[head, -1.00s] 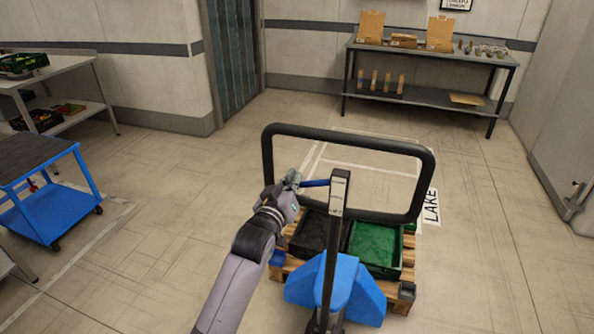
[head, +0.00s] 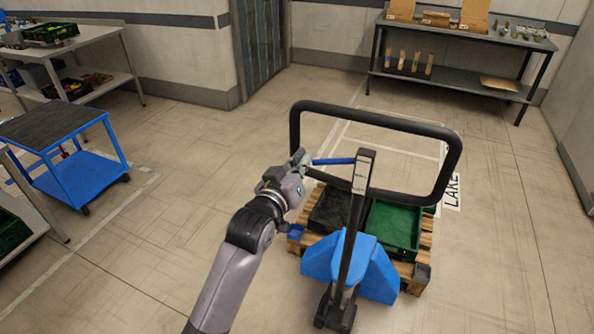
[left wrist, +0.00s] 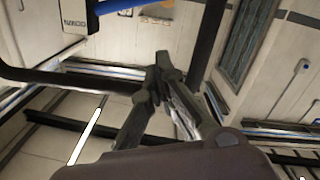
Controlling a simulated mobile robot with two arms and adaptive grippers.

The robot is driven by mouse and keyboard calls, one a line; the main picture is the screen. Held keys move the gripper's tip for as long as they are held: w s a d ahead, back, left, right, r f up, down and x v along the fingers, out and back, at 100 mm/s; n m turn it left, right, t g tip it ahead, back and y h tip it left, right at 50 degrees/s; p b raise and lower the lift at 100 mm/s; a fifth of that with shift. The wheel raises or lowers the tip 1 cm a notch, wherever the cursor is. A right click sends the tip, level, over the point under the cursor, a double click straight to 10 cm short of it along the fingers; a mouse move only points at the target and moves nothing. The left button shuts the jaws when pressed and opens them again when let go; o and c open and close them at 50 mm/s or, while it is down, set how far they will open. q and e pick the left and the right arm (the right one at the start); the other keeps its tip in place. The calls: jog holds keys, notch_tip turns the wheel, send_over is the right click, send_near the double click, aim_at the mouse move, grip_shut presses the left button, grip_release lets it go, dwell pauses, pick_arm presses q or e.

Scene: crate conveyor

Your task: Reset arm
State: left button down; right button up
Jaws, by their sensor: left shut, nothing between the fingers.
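My left gripper (head: 303,157) is shut and empty. In the head view it is beside the left end of the blue lever on the pallet jack's handle (head: 447,180); whether it touches the lever I cannot tell. In the left wrist view its closed fingertips (left wrist: 163,62) point up near the black handle bar, with nothing between them. The pallet jack's blue body (head: 350,266) stands below, with its black post (head: 356,215) upright. My right gripper is not in view.
A wooden pallet (head: 424,243) on the jack carries a black crate (head: 320,222) and a green crate (head: 400,256). A blue cart (head: 88,178) and a table (head: 83,42) stand left. A shelf table (head: 455,38) is at the back right.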

pick_arm(q)
jog(key=s+a+f+g+y, duration=0.1)
jog(key=s+a+f+g, duration=0.3)
jog(key=f, duration=1.1)
jog(key=s+a+f+m+g+y, duration=0.15)
jog(key=s+f, duration=0.55)
jog(key=f, duration=0.9)
jog(key=s+a+f+g+y, duration=0.1)
jog(key=s+a+f+g, duration=0.3)
jog(key=f, duration=1.1)
jog(key=s+a+f+g+y, duration=0.1)
jog(key=s+a+f, duration=0.2)
jog(key=s+f, duration=0.65)
jog(key=s+a+f+g, duration=0.25)
jog(key=s+f, duration=0.35)
jog(key=s, duration=0.6)
jog(key=s+a+f+g, duration=0.1)
jog(key=s+a+f, duration=0.1)
jog(key=s, duration=0.7)
jog(key=s+a+f+m+g+y+b, duration=0.1)
jog(key=s+f, duration=0.3)
jog(key=s, duration=0.6)
jog(key=shift+s+a, duration=0.15)
jog(key=shift+a, duration=0.7)
